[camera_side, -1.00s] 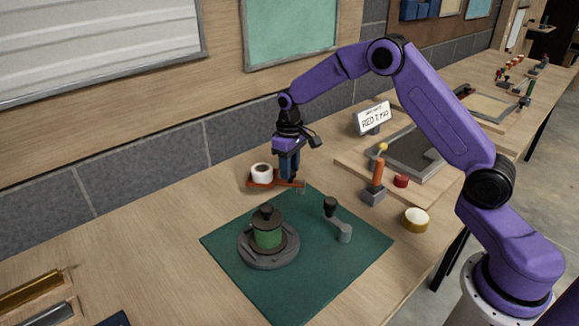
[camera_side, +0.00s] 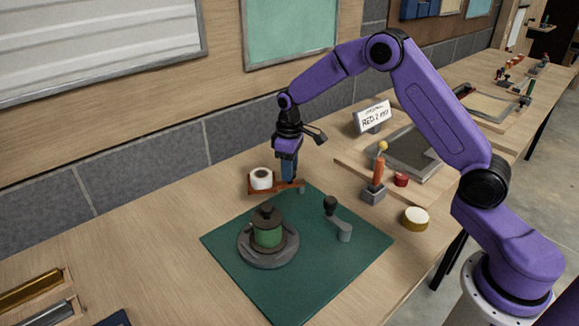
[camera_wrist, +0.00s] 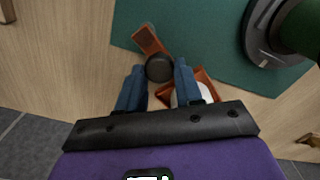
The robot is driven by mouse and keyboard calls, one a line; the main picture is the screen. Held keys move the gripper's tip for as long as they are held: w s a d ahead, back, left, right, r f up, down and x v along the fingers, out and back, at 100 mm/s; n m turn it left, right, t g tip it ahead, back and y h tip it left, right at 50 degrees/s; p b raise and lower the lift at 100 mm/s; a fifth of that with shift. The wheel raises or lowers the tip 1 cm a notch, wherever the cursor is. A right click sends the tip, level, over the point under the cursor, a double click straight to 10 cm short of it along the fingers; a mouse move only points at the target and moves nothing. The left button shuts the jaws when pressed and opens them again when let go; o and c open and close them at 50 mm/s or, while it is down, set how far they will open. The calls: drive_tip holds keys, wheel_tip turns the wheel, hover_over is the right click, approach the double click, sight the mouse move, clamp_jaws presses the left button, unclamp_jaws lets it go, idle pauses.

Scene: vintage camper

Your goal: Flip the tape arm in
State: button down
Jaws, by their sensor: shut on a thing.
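The tape arm (camera_side: 275,187) is an orange-brown bar at the back edge of the green mat, carrying a white tape roll (camera_side: 261,179) at its left end. In the wrist view the bar (camera_wrist: 148,40) and part of the roll (camera_wrist: 188,95) show around my fingers. My gripper (camera_side: 289,181) points down over the bar, to the right of the roll. Its blue fingers (camera_wrist: 160,80) are shut on a dark round knob (camera_wrist: 159,68) on the tape arm. The fingertips' exact contact is partly hidden.
A green spool on a grey round base (camera_side: 268,245) stands on the mat (camera_side: 300,290), with a black-knobbed crank (camera_side: 338,220) to its right. An orange lever (camera_side: 378,172) and a yellow-white roll (camera_side: 416,218) stand further right.

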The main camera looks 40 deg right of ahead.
drive_tip(key=shift+s+a+n, duration=0.1)
drive_tip(key=shift+s+n, duration=0.1)
drive_tip(key=shift+n, duration=0.65)
drive_tip(key=shift+s+a+n, duration=0.15)
drive_tip(key=shift+s+n, duration=0.05)
drive_tip(key=shift+n, duration=0.6)
drive_tip(key=shift+s+a+n, duration=0.1)
drive_tip(key=shift+s+n, duration=0.1)
drive_tip(key=shift+n, duration=0.65)
drive_tip(key=shift+s+n, duration=0.3)
drive_tip(key=shift+n, duration=0.75)
drive_tip(key=shift+s+n, duration=0.3)
drive_tip(key=shift+n, duration=0.75)
drive_tip(key=shift+s+n, duration=0.1)
drive_tip(key=shift+n, duration=0.2)
drive_tip(key=c, duration=0.7)
unclamp_jaws()
drive_tip(key=shift+c, duration=0.2)
drive_tip(key=shift+r, duration=0.1)
wheel_tip(320, 180, up, 17)
drive_tip(key=shift+r, duration=0.15)
